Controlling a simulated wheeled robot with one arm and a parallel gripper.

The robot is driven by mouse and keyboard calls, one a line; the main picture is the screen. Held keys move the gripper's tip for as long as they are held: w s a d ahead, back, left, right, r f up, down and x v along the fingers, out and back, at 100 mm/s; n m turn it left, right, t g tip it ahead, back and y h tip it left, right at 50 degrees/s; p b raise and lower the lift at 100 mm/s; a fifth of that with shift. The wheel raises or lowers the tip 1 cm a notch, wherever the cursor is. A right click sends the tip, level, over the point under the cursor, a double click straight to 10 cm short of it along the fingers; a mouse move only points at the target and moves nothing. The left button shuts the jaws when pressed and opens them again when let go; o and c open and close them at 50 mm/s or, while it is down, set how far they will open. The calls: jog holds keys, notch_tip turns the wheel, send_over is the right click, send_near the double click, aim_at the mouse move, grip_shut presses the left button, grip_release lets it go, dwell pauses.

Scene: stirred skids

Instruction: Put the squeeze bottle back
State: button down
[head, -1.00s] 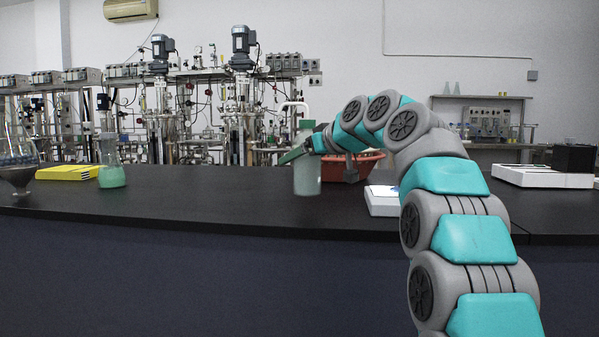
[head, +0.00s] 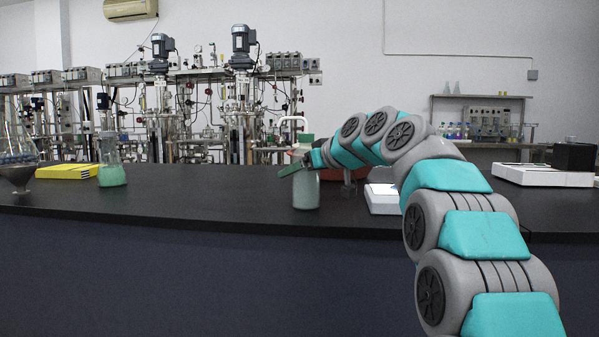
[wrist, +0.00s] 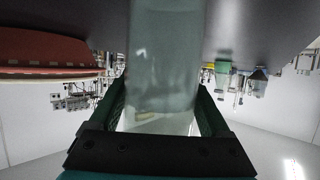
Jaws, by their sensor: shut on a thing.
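The squeeze bottle (head: 306,192) is pale green and translucent, with a green cap and a white bent spout. It is upright over the front part of the dark bench (head: 200,209), left of the red bowl (head: 333,174). My gripper (head: 301,165) is shut around the upper part of the bottle. In the wrist view the bottle (wrist: 163,70) stands between the two dark green fingers of my gripper (wrist: 163,108). Its base is outside that view. I cannot tell for sure whether its base touches the bench.
A white flat box (head: 382,200) lies just right of the bottle, partly behind my arm. A flask with green liquid (head: 112,176), a yellow box (head: 68,172) and a funnel-shaped vessel (head: 17,174) are at left. The bench between flask and bottle is clear.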

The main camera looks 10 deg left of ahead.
jog(key=shift+f, duration=0.1)
grip_release()
jog(key=b+v, duration=0.1)
jog(key=v, duration=1.1)
